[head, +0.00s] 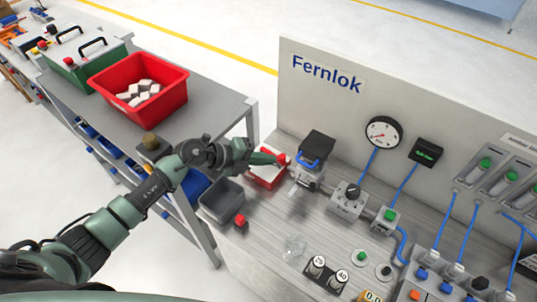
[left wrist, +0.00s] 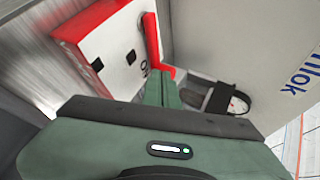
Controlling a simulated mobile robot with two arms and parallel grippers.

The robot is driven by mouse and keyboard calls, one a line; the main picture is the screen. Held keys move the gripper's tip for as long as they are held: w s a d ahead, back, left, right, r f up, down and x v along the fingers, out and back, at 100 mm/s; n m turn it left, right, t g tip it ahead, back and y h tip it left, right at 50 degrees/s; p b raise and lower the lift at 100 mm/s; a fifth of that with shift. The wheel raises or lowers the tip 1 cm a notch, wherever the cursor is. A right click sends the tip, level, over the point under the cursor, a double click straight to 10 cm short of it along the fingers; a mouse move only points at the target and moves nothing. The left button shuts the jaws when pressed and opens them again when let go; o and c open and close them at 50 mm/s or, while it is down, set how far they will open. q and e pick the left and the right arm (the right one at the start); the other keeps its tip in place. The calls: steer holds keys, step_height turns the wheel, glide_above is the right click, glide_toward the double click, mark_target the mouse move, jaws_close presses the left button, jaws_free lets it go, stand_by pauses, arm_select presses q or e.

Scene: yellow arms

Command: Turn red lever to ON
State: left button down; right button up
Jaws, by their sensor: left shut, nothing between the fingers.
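The switch box (head: 263,180) is red with a white face and sits on the bench at the foot of the Fernlok panel. Its red lever (head: 282,157) shows beside my left fingertips. In the left wrist view the red lever (left wrist: 152,42) stands along one edge of the white face (left wrist: 118,48), near a partly hidden black label that seems to read "ON". My left gripper (head: 274,161) is shut and empty, with its green fingertips (left wrist: 161,88) right beside the lever; I cannot tell if they touch. My right gripper is not in view.
A grey valve block with a blue handle (head: 308,152) stands right of the switch box. A grey bin (head: 222,203) and a small red knob (head: 240,221) are in front. A red crate (head: 165,105) of white pieces stands on the left table. Gauge (head: 383,133) and hoses are further right.

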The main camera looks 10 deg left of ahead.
arm_select(q)
steer(key=shift+w+d, duration=0.2)
steer(key=shift+d, duration=0.1)
steer(key=shift+w+d+r+p, duration=0.15)
steer(key=shift+w+d+p, duration=0.25)
steer(key=shift+d+p, duration=0.2)
steer(key=shift+s+a, duration=0.1)
